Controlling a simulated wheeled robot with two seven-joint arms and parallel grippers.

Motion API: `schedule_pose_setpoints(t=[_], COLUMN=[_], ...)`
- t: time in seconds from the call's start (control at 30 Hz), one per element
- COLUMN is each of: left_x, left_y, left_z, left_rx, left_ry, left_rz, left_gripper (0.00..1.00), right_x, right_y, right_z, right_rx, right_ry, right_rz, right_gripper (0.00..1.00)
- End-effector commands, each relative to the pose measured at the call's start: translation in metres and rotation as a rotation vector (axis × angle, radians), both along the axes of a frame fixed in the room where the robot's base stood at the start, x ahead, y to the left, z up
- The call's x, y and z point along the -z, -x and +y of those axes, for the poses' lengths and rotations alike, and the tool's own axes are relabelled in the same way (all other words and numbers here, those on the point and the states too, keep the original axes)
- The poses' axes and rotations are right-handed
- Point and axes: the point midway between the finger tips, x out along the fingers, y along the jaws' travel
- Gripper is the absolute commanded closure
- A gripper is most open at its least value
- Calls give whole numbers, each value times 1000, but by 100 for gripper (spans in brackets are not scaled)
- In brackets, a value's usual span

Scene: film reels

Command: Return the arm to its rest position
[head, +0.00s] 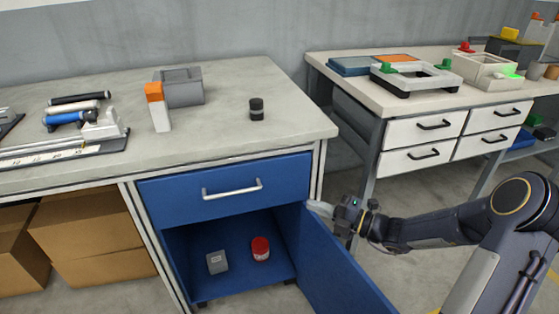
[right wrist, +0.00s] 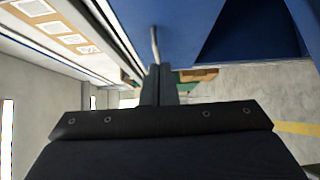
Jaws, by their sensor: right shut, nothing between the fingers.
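My right gripper (head: 322,207) is shut and empty. In the head view it is beside the top edge of the open blue cabinet door (head: 330,262), close to it; I cannot tell whether it touches. My right arm (head: 430,228) reaches in from the right. In the right wrist view the closed fingers (right wrist: 158,85) point away from the camera, with blue cabinet surfaces above and to the right. My left gripper is not in view.
The blue drawer (head: 228,188) is shut. The open compartment below holds a grey box (head: 217,262) and a red-lidded jar (head: 260,248). The workbench (head: 215,125) carries several items. A second bench (head: 340,82) stands at right. Floor between them is clear.

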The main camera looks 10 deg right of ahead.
Motion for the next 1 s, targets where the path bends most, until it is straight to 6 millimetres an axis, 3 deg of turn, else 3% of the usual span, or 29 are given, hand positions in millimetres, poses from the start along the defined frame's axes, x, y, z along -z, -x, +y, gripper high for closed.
schedule_pose_setpoints(t=[0.13,0.23,0.4,0.47,0.6,0.7,0.83,0.87,1.0], left_x=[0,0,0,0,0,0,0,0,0], left_y=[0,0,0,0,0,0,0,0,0], left_z=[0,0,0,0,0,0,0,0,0], left_rx=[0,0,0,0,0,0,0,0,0], left_ry=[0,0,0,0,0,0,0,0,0], left_rz=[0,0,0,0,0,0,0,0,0], left_gripper=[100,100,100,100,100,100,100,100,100], right_x=[-8,-26,-53,-57,-59,-56,-52,-52,-48], right_y=[8,31,107,137,197,227,251,256,273], right_z=[9,33,76,84,83,75,63,60,47], right_rx=[-40,-154,-500,-637,-960,-1161,-1381,1408,1308], right_ry=[77,292,870,1066,1451,1634,1785,-1789,-1513], right_rz=[-53,-213,-737,-955,-1474,-1784,-2101,2137,1941], right_gripper=[100,100,100,100,100,100,100,100,100])
